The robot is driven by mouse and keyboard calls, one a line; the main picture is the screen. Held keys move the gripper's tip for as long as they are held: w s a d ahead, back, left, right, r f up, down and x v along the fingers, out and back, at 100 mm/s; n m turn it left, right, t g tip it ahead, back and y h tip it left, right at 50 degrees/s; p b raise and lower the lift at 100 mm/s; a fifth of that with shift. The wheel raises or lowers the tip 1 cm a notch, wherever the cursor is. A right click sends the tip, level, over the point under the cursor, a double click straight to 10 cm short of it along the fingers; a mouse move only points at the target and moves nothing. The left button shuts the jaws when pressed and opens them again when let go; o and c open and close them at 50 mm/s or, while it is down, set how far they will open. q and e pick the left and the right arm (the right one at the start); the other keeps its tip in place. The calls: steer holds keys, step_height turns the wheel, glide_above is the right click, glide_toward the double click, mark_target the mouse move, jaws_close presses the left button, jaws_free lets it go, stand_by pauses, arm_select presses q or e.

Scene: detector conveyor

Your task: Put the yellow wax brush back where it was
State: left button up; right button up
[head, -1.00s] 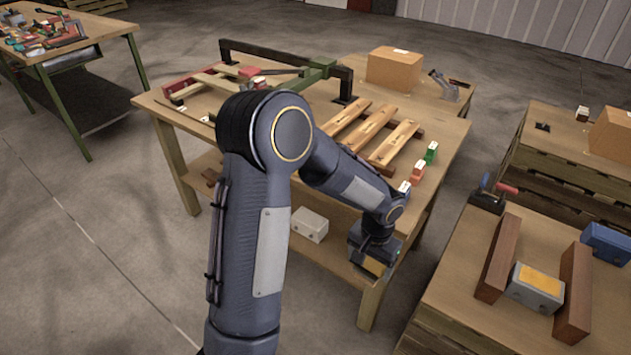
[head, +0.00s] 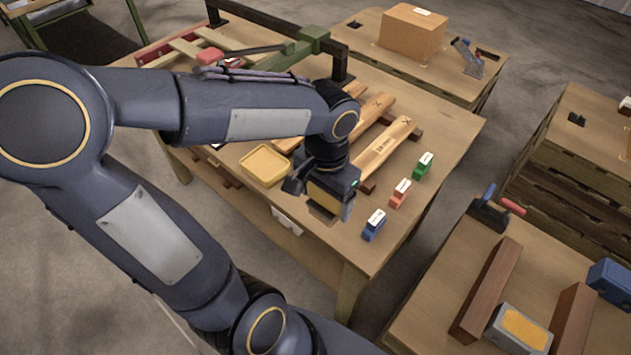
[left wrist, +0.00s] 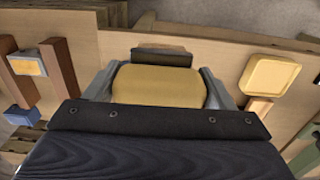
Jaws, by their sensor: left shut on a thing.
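My left gripper (head: 324,206) is shut on a yellow thing, taken to be the yellow wax brush (left wrist: 160,85). In the left wrist view the brush lies between the two grey fingers, with a dark block behind it. In the head view the gripper points down over the front part of the plank table, left of the blue labelled block (head: 373,225), and mostly hides the brush. I cannot tell whether the brush touches the tabletop. A yellow shallow tray (head: 265,165) lies to the left of the gripper. My right gripper is not in view.
Orange (head: 399,193) and green (head: 422,165) labelled blocks stand in a row with the blue one. Wooden planks (head: 385,148) lie behind the gripper. The right table holds brown bars (head: 488,290) and a grey block with a yellow top (head: 520,330).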

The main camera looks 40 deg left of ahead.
arm_select(q)
steer(key=w+a+f, duration=0.2)
steer(key=a+f, duration=0.1)
steer(key=w+a+f+p, duration=0.1)
steer(key=w+a+f, duration=0.4)
steer(key=a+f, duration=0.1)
steer(key=a, duration=0.1)
steer(key=shift+w+a, duration=0.1)
steer(key=shift+w, duration=0.05)
step_height(320, 180, down, 4)
steer(key=shift+w+a+r, duration=0.1)
steer(key=shift+a+r, duration=0.05)
steer(key=shift+r, duration=0.05)
steer(key=shift+f, duration=0.2)
steer(key=o, duration=1.2)
steer(key=shift+r, duration=0.1)
